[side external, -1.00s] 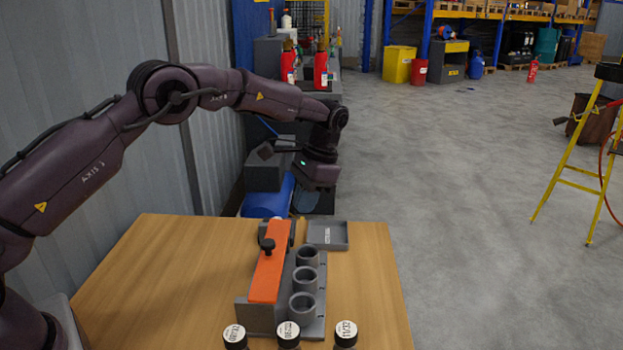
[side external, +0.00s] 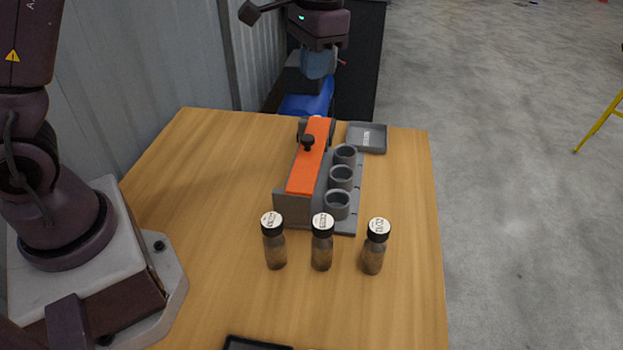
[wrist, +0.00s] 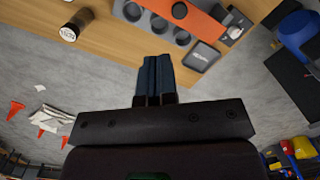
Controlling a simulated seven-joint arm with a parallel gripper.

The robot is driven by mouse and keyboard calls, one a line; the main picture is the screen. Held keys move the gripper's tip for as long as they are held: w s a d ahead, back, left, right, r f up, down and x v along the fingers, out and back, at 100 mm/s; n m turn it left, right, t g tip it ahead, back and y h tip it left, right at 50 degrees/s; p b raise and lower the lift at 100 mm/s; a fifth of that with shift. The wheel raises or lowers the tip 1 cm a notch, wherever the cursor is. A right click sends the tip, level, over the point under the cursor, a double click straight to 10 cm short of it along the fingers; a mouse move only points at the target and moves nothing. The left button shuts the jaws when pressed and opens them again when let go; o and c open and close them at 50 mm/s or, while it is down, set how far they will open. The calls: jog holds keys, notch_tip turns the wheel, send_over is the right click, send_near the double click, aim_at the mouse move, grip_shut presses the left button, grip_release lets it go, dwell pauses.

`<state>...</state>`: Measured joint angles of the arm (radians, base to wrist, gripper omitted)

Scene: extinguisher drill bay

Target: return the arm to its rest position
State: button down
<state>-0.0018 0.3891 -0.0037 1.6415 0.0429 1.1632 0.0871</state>
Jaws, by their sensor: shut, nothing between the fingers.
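My gripper (wrist: 157,80) is shut, with its two dark blue fingers together and nothing between them in the wrist view. In the side view my gripper (side external: 318,40) hangs at the top, past the far edge of the wooden table (side external: 200,200), and touches nothing on it. The fingertips are hard to make out there against the background. The upper part of my arm is cut off by the frame. The wrist view shows the table (wrist: 110,35) beyond the fingers, with bare floor under them.
A grey rack with an orange bar (side external: 310,160) and several round holders stands on the table. A small grey tray (side external: 381,140) lies behind it. The table's left part is clear.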

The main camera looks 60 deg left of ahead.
jog(key=s+r+t, duration=0.3)
jog(key=s, duration=0.7)
jog(key=s+r+n+t, duration=0.1)
jog(key=s+r+t, duration=0.2)
jog(key=s, duration=0.8)
jog(key=shift+s+d+r, duration=0.25)
jog(key=shift+d+r, duration=0.05)
jog(key=shift+r, duration=0.35)
